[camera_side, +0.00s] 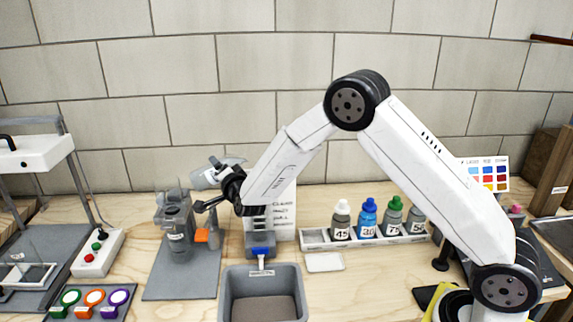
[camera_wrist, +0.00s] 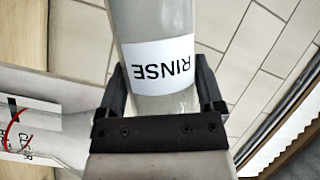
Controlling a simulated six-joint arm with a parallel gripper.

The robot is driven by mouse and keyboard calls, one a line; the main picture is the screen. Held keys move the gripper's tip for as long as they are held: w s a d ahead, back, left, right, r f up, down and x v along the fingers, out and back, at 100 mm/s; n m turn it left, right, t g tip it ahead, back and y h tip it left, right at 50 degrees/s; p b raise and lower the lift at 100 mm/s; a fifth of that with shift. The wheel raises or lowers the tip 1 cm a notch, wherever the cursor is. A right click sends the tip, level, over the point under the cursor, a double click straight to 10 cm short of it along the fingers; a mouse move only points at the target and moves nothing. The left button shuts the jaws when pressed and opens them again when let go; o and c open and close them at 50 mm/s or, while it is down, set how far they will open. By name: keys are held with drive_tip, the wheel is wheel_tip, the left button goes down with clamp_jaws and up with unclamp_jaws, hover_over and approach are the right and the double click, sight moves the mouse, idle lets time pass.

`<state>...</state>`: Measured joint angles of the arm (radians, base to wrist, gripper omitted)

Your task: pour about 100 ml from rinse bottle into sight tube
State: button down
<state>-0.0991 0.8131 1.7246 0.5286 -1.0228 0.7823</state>
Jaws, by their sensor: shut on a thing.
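My gripper (camera_side: 218,194) is shut on the grey rinse bottle (camera_side: 206,179), holding it in the air, strongly tilted, close to lying flat. In the wrist view the gripper's black fingers (camera_wrist: 167,85) clasp both sides of the bottle (camera_wrist: 185,22), and its white label reads RINSE, upside down. The bottle's mouth is out of the wrist view. Below the gripper, a clear upright vessel (camera_side: 178,236) with a small label, apparently the sight tube, stands on a grey mat (camera_side: 185,287). Its label and liquid level are too small to read.
A grey tub (camera_side: 263,312) stands right of the mat, with a blue-marked fixture (camera_side: 262,251) behind it. Several numbered bottles stand in a white rack (camera_side: 316,241) further right. A button box (camera_side: 97,253) and coloured rings (camera_side: 95,298) lie left.

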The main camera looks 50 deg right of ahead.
drive_tip(key=shift+a+f+m+t, duration=0.1)
drive_tip(key=shift+m+t, duration=0.2)
drive_tip(key=shift+m, duration=0.5)
idle(0.8)
drive_tip(key=shift+s+d+r+m+t+h, duration=0.1)
drive_tip(key=shift+d+r+m+t+h, duration=0.2)
drive_tip(key=shift+m, duration=0.3)
drive_tip(key=shift+s+d+r+m+t+h, duration=0.1)
drive_tip(key=shift+r+m+h, duration=0.1)
drive_tip(key=shift+r+m, duration=0.3)
idle(2.4)
drive_tip(key=shift+w+a+f+n+g+y, duration=0.15)
drive_tip(key=shift+a+f+n+g, duration=0.05)
drive_tip(key=shift+f+n, duration=0.3)
drive_tip(key=shift+w+a+f+n+g+y, duration=0.2)
drive_tip(key=shift+f+n, duration=0.15)
drive_tip(key=shift+n, duration=0.25)
drive_tip(key=shift+s+d+r+n, duration=0.1)
drive_tip(key=shift+r+n, duration=0.1)
drive_tip(key=shift+n, duration=0.3)
drive_tip(key=shift+n+g, duration=0.3)
drive_tip(key=shift+n, duration=0.2)
drive_tip(key=shift+s+d+f, duration=0.1)
drive_tip(key=shift+f, duration=0.15)
drive_tip(key=shift+f+n+g+y, duration=0.2)
drive_tip(key=shift+n+g+y, duration=0.1)
drive_tip(key=shift+n, duration=0.1)
drive_tip(key=shift+s+d, duration=0.1)
